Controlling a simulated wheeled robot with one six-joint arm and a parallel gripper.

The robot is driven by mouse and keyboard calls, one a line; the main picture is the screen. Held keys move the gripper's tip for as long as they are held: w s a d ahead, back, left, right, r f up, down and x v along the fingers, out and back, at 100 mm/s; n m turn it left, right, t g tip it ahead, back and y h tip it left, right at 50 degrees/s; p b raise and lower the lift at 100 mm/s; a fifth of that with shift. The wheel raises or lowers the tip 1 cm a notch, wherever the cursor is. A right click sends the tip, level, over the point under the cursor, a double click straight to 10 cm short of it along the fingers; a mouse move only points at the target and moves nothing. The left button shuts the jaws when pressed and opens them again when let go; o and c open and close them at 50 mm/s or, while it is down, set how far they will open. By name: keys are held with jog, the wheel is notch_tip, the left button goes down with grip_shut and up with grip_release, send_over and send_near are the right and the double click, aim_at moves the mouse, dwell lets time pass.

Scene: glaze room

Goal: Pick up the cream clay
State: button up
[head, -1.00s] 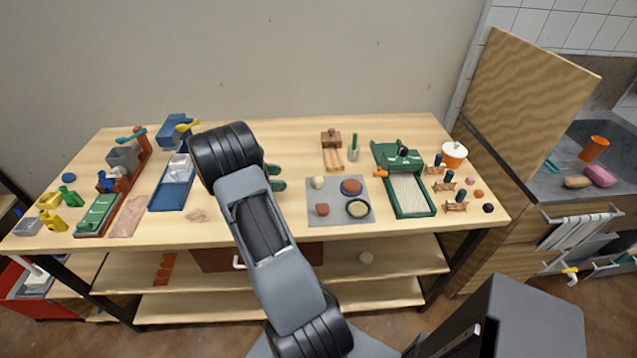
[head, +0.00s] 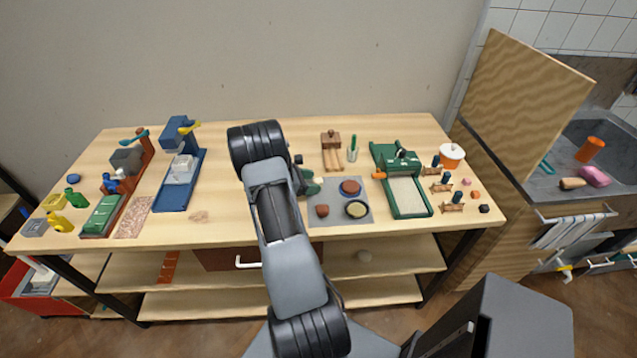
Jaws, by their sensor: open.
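The small cream lump on the grey mat (head: 334,216) no longer shows; the green fingers of my gripper (head: 312,183) now cover its spot near the mat's upper left corner. My gripper is open, but its jaws are small and partly behind my arm. I cannot tell whether the lump is between the fingers or touching them. A reddish-brown lump (head: 322,211) sits at the mat's lower left. A red-brown disc (head: 350,187) lies at its upper right, and a dark-rimmed round dish with a cream inside (head: 357,209) at its lower right.
A green roller press (head: 408,193) stands right of the mat. A wooden tool (head: 332,152) and a green-handled brush (head: 352,149) lie behind it. A blue machine (head: 178,182) and several coloured tools are at the left. Bare tabletop (head: 222,160) lies left of my arm.

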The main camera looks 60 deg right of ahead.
jog(key=shift+s+d+f, duration=0.1)
jog(key=shift+d, duration=0.1)
jog(key=shift+c, duration=0.2)
jog(key=c, duration=1)
